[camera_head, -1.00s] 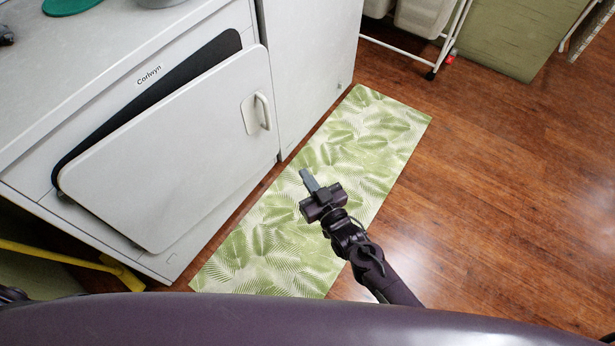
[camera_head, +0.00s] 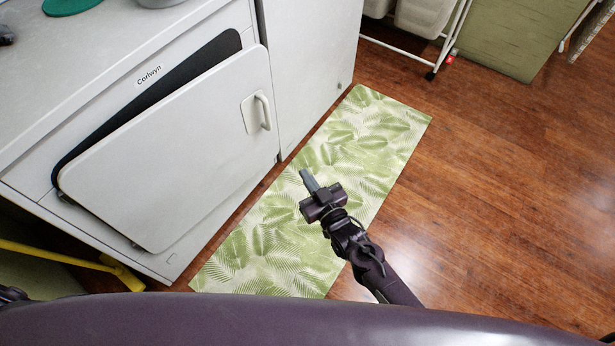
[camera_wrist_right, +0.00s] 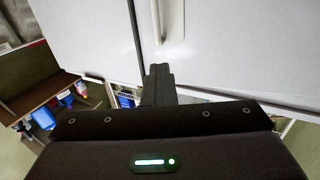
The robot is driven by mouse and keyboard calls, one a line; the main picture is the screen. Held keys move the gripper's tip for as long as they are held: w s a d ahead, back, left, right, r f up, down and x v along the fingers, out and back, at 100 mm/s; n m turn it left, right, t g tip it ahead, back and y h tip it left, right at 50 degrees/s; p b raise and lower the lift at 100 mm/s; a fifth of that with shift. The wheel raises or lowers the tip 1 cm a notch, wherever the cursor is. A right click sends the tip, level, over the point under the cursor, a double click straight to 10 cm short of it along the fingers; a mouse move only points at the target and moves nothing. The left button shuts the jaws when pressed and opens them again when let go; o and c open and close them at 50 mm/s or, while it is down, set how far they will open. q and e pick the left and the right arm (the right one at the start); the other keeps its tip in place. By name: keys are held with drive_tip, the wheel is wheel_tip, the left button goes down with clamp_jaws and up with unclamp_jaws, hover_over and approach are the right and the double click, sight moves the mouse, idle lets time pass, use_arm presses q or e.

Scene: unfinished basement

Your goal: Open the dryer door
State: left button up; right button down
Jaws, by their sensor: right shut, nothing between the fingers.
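The white dryer door (camera_head: 172,150) is on the front of the white Corlwyn machine at the left. My left gripper is not in view.
A green leaf-pattern mat (camera_head: 262,245) lies along the machine on the brown wood floor (camera_head: 480,200), which is clear at the right. A white wheeled rack (camera_head: 405,55) stands at the back. A yellow bar (camera_head: 60,253) is at the lower left.

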drive_tip(key=c, duration=2.1)
unclamp_jaws()
drive_tip(key=o, duration=0.4)
